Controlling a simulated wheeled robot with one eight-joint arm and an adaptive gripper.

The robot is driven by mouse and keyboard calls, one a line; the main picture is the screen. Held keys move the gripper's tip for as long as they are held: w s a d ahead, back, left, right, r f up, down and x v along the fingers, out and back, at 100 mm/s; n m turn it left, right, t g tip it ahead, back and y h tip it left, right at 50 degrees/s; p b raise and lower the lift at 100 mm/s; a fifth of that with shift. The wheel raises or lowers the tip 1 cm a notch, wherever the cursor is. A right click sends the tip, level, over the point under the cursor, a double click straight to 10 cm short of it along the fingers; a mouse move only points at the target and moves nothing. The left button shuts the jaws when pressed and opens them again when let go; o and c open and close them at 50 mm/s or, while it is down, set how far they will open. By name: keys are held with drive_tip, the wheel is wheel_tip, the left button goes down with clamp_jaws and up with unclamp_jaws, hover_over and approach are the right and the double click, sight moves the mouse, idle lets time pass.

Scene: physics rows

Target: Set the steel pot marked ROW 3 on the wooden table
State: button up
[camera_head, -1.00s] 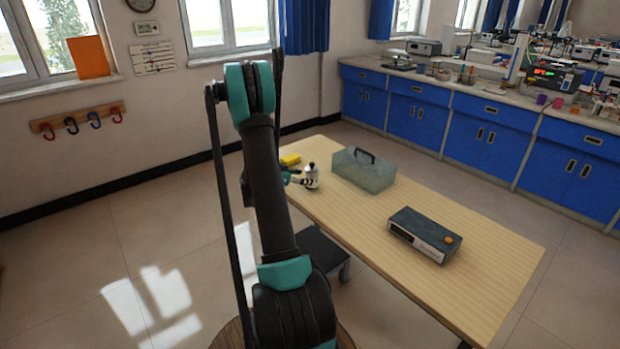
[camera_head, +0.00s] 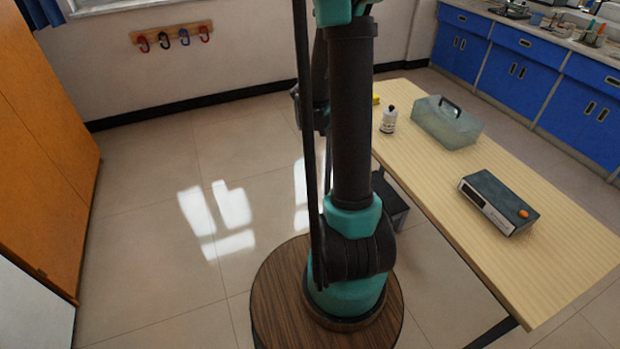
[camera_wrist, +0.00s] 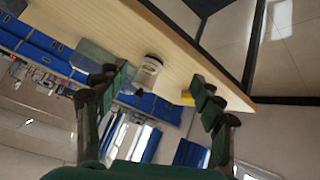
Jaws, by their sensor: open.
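A small pale pot with a dark top (camera_head: 388,119) stands upright on the wooden table (camera_head: 455,190), near its left edge at the far end. Its marking is too small to read. In the wrist view the pot (camera_wrist: 148,73) shows beyond and between my spread fingers. My gripper (camera_wrist: 158,80) is open and empty, apart from the pot. In the head view my own arm hides the gripper.
A translucent caddy with a dark handle (camera_head: 447,125) stands right of the pot. A grey box with an orange knob (camera_head: 497,203) lies nearer. A yellow item (camera_head: 376,99) is behind the pot. A dark stool (camera_head: 390,205) stands beside the table.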

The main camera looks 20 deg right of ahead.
drive_tip(key=s+a+f+n+t+y, duration=0.1)
drive_tip(key=s+a+n+y, duration=0.8)
drive_tip(key=s+a, duration=1.1)
drive_tip(key=a+f+n, duration=0.1)
drive_tip(key=a+n, duration=0.1)
drive_tip(key=shift+s+a+t, duration=0.3)
drive_tip(key=shift+s, duration=0.05)
drive_tip(key=shift+c, duration=0.5)
